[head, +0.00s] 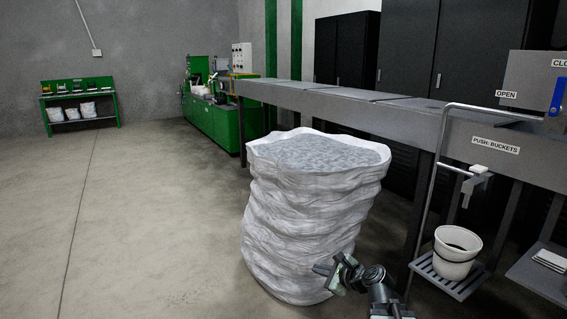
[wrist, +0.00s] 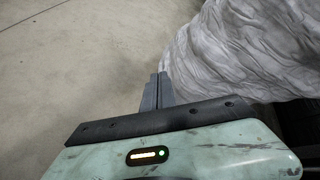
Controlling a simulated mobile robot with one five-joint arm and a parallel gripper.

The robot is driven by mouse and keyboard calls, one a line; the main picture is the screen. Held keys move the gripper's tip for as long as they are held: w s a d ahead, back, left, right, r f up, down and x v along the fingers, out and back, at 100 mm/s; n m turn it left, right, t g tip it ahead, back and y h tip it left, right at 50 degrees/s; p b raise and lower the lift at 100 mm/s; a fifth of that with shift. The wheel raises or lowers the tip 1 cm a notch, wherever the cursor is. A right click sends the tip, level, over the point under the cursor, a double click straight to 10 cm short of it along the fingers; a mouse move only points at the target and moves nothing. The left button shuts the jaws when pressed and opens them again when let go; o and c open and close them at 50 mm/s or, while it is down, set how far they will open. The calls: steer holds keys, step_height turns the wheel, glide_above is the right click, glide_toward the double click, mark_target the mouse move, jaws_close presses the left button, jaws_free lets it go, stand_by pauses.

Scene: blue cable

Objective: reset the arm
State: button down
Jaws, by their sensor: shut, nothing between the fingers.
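My gripper (head: 322,269) is low at the bottom of the head view, in front of the lower part of a large white bulk bag. In the wrist view my gripper (wrist: 158,78) has its two grey fingers together with nothing between them. The fingers point over the bare concrete floor, right beside the bag's wrinkled side. I cannot tell whether they touch the bag. My arm folds up from the bottom edge of the head view.
The bulk bag (head: 300,220), filled with grey granules, stands close by. Right of it are a white bucket (head: 457,253) on a slatted rack and a long grey conveyor (head: 400,112). A green machine (head: 215,118) and a green bench (head: 80,104) stand far back. Floor at left is clear.

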steer(key=s+a+f+n+g+h, duration=0.2)
steer(key=s+a+f+n+g, duration=0.4)
steer(key=f+n, duration=0.25)
steer(key=s+d+f+n+g+h, duration=0.4)
steer(key=s+d+n+h, duration=0.1)
steer(key=s+d+n, duration=0.7)
step_height(320, 180, up, 38)
steer(key=a+p, duration=0.1)
steer(key=p, duration=3.7)
steer(key=shift+w+a+n, duration=0.3)
steer(key=shift+w+n, duration=0.1)
steer(key=shift+n, duration=0.05)
steer(key=shift+f, duration=0.15)
